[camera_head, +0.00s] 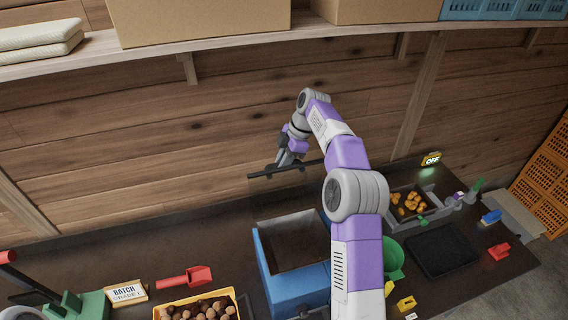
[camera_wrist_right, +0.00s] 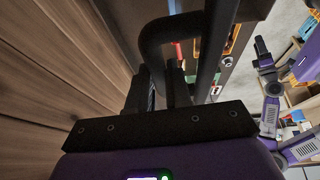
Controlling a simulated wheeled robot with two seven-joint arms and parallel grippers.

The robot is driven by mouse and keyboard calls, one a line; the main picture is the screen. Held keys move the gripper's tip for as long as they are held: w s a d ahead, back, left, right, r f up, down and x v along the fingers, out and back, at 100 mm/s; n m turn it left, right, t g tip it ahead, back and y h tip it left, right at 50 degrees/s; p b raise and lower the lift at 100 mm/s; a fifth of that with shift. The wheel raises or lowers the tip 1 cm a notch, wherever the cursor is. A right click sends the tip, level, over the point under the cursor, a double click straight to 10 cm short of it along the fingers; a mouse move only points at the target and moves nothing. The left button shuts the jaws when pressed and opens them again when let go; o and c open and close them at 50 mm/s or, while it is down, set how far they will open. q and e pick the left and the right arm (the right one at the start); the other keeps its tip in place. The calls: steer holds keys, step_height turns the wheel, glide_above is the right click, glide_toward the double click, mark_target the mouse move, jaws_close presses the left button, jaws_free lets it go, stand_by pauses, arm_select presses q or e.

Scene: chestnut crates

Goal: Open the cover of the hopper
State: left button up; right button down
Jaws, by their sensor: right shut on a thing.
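The blue hopper (camera_head: 263,262) stands on the dark bench in the head view. Its top is open and its dark inside shows. A thin dark piece (camera_head: 262,175), apparently the cover seen edge-on, is raised above and behind the hopper, near the plank wall. My right gripper (camera_head: 287,159) is at this piece, shut on it. In the right wrist view a black loop handle (camera_wrist_right: 150,40) reaches to my fingers (camera_wrist_right: 168,92), which are shut on it. Whether a hinge joins the cover to the hopper cannot be seen.
A yellow tray of chestnuts (camera_head: 240,309), a red scoop (camera_head: 186,278) and a batch sign (camera_head: 127,293) lie left of the hopper. A green funnel (camera_head: 393,258), a black mat (camera_head: 441,250) and a grey tray (camera_head: 390,212) are right. A shelf (camera_head: 216,60) with boxes hangs above.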

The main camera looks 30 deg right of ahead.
steer(key=shift+w+f, duration=0.1)
steer(key=shift+f, duration=0.25)
steer(key=c, duration=1.1)
jaws_free()
steer(key=shift+w+d, duration=0.1)
steer(key=shift+d, duration=0.05)
steer(key=shift+o, duration=0.2)
steer(key=shift+r, duration=0.1)
steer(key=shift+r, duration=0.1)
steer(key=shift+r, duration=0.2)
steer(key=shift+v, duration=3.05)
steer(key=shift+d+r, duration=0.2)
steer(key=shift+r, duration=0.1)
